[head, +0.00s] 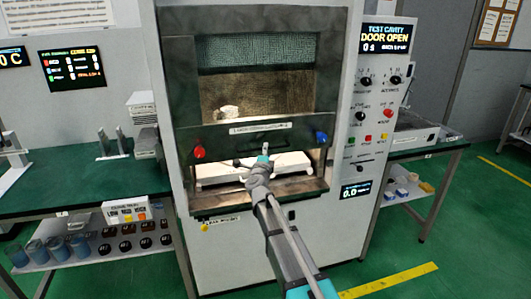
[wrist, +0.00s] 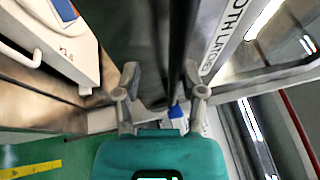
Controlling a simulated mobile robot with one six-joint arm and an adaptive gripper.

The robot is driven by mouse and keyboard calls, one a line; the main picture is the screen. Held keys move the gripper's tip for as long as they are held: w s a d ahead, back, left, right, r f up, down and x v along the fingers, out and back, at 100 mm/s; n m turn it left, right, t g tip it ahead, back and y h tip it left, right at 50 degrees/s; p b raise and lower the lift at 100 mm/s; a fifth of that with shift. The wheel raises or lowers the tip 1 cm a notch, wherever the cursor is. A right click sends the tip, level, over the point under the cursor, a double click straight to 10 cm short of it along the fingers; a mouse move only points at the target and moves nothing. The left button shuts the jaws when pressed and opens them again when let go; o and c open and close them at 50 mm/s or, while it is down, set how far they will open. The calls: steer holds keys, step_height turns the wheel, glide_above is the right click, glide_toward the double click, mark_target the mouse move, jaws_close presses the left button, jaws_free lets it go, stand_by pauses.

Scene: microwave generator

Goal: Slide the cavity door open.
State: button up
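The cavity door (head: 245,140) stands in the front of the tall white cabinet, with a green mesh window (head: 255,52) above. It is partly raised, with a lit gap beneath it. A dark handle bar sits low on it, between a red latch (head: 199,152) and a blue latch (head: 321,137). My gripper (head: 263,153) is in front of the handle. In the wrist view its fingers (wrist: 163,93) are spread, and the dark handle bar (wrist: 181,50) runs between them, nearer the right finger. I cannot tell whether they touch it.
White equipment (head: 290,163) lies inside the cavity under the door. The display (head: 385,39) reads "DOOR OPEN". Green benches (head: 85,182) stand on both sides, with jars on the left lower shelf.

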steer(key=b+v, duration=0.2)
steer(key=v, duration=1.3)
steer(key=shift+s+b, duration=0.4)
stand_by(1.4)
steer(key=shift+w, duration=0.1)
stand_by(0.5)
steer(key=w+d+r+n+g+y+p, duration=0.5)
steer(key=d+n+g+y+p, duration=0.3)
steer(key=y+p, duration=0.4)
steer(key=shift+d+r+n+p, duration=0.6)
steer(key=shift+d+r, duration=0.1)
steer(key=shift+d, duration=0.1)
steer(key=shift+a, duration=0.1)
steer(key=b+x, duration=0.2)
steer(key=x, duration=1.1)
steer(key=shift+w+a, duration=0.2)
steer(key=shift+w, duration=0.05)
steer(key=shift+c, duration=0.3)
